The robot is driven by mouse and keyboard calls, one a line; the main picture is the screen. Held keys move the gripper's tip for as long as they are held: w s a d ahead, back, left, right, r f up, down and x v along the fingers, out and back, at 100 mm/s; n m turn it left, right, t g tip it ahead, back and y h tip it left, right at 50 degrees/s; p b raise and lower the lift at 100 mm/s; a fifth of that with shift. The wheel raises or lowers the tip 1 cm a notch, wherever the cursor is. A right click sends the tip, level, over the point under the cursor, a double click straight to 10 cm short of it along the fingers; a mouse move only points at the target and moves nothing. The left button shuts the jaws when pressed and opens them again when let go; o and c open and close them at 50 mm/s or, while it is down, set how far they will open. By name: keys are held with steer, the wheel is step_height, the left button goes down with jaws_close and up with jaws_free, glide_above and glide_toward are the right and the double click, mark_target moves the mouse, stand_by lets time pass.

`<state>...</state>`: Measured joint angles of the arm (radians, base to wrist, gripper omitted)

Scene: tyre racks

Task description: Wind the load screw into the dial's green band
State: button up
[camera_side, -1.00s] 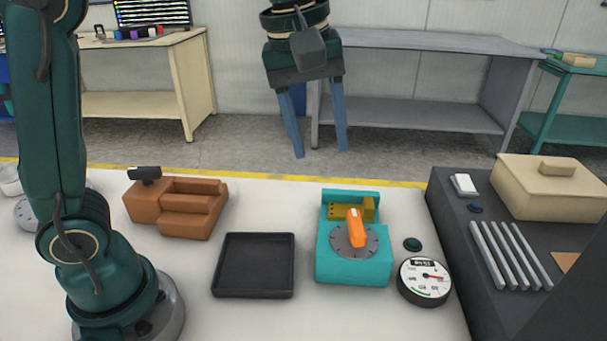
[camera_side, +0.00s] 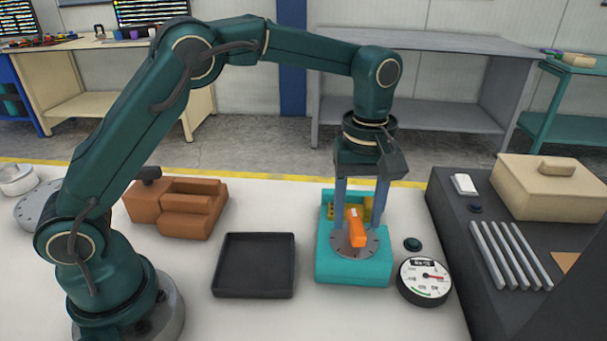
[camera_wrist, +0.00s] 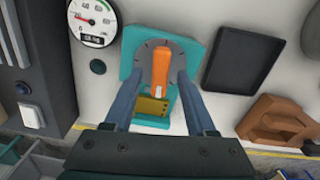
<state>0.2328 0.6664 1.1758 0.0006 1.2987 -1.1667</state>
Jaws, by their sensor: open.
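The load screw's orange handle (camera_side: 355,228) stands on a grey marked disc (camera_side: 372,244) on the teal block (camera_side: 353,271). My gripper (camera_side: 358,242) is open, with its blue fingers lowered on either side of the handle. In the wrist view my gripper (camera_wrist: 160,75) straddles the orange handle (camera_wrist: 161,75), with a gap visible on both sides. The round dial (camera_side: 425,280) lies right of the block. Its red needle points right, and its green band is along the lower edge. The dial also shows in the wrist view (camera_wrist: 93,20). Its small digital readout is too blurred to read.
A black tray (camera_side: 217,291) lies left of the block, with a brown vise-like block (camera_side: 165,212) behind it. A dark green button (camera_side: 412,244) is above the dial. A dark bench (camera_side: 452,215) with grey rods (camera_side: 510,255) and a beige lidded box (camera_side: 550,195) stands at right.

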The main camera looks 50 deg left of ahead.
steer(key=shift+f, duration=0.45)
jaws_close()
steer(key=m, duration=0.4)
steer(key=shift+m, duration=2.2)
